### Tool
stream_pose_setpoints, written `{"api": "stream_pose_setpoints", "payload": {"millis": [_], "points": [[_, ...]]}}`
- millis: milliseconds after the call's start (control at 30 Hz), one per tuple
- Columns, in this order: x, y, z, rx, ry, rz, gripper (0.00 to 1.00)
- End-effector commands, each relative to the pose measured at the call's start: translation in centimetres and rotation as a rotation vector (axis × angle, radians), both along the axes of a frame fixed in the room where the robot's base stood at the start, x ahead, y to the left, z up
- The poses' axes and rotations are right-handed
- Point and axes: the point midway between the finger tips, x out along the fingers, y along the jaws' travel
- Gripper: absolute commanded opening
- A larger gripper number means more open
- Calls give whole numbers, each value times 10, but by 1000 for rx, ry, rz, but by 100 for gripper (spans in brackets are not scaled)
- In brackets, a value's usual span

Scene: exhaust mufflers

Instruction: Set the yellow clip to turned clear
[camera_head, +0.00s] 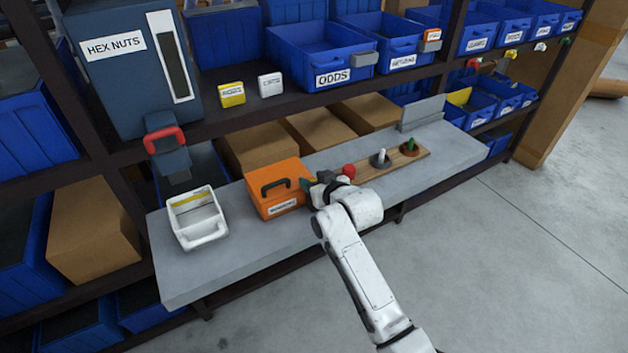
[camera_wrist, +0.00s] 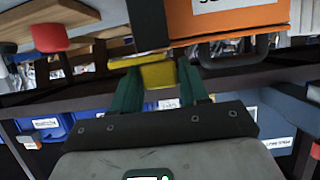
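The yellow clip (camera_wrist: 158,75) shows in the wrist view beside the orange toolbox (camera_head: 277,187), which also shows in the wrist view (camera_wrist: 225,18). The green fingers of my gripper (camera_wrist: 161,88) lie on either side of the clip and appear closed on it. A dark upright piece (camera_wrist: 148,22) stands just beyond the clip, against the toolbox edge. In the head view my gripper (camera_head: 312,186) is at the toolbox's right end, above the grey bench; the clip there is hidden by the gripper. The clip's exact turn angle cannot be told.
A wooden board (camera_head: 381,167) with a red knob (camera_head: 348,170) and white and green pegs lies right of my gripper. A white open tray (camera_head: 197,217) sits left on the bench (camera_head: 240,255). Shelves with blue bins rise behind. The bench front is clear.

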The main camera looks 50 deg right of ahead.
Motion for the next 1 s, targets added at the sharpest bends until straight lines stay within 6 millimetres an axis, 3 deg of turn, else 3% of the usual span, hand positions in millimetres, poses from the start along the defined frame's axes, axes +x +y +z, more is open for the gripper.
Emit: {"api": "stream_pose_setpoints", "payload": {"millis": [167, 533, 1000], "points": [[0, 0, 0, 0, 0, 0, 62], [-6, 2, 3, 0, -2, 1, 62], [-75, 23, 32, -1, -1, 1, 62]]}}
